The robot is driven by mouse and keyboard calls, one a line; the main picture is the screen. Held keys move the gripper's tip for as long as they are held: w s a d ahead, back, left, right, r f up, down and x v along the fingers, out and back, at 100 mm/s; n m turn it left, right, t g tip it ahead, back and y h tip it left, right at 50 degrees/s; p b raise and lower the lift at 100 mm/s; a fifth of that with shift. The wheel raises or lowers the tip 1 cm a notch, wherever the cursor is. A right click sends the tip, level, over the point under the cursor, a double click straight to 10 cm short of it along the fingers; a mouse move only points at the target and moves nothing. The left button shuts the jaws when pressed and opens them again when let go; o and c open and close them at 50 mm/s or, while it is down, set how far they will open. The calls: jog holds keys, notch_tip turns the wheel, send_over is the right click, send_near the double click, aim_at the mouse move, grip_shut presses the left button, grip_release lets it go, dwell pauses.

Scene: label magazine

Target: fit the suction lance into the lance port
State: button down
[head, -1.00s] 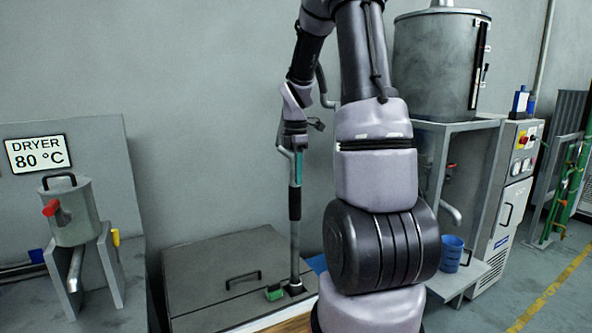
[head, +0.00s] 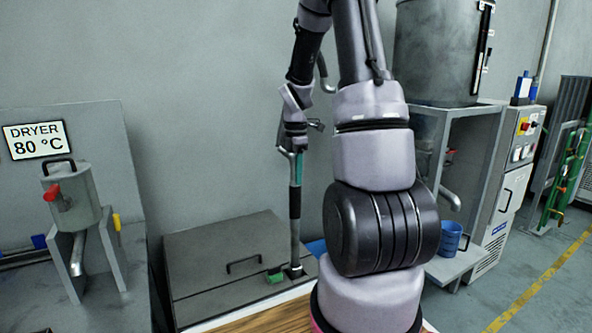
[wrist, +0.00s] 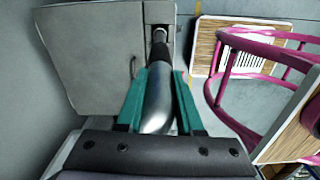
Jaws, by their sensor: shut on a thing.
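The suction lance (head: 295,204) is a silver tube with a black sleeve, standing about upright above the grey lidded box. My gripper (head: 297,165), with teal fingers, is shut on its upper part. In the wrist view, the lance's bent silver tube (wrist: 158,100) runs between the fingers of my gripper (wrist: 160,80) toward the black sleeve. The lance port (head: 294,271) is a dark fitting at the right of the box lid; it also shows in the wrist view (wrist: 159,14). The lance's lower end meets the port. Its tip is hidden there.
The grey box lid (head: 205,262) has a black handle, and a green piece (head: 275,276) lies beside the port. A dryer unit (head: 72,205) stands left. A magenta-railed frame (wrist: 225,80) is right in the wrist view.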

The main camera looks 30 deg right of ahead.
aim_at(296, 195)
jog(key=shift+f, duration=3.7)
jog(key=shift+c, duration=2.3)
grip_release()
notch_tip(296, 195, up, 11)
jog(key=shift+f, duration=0.15)
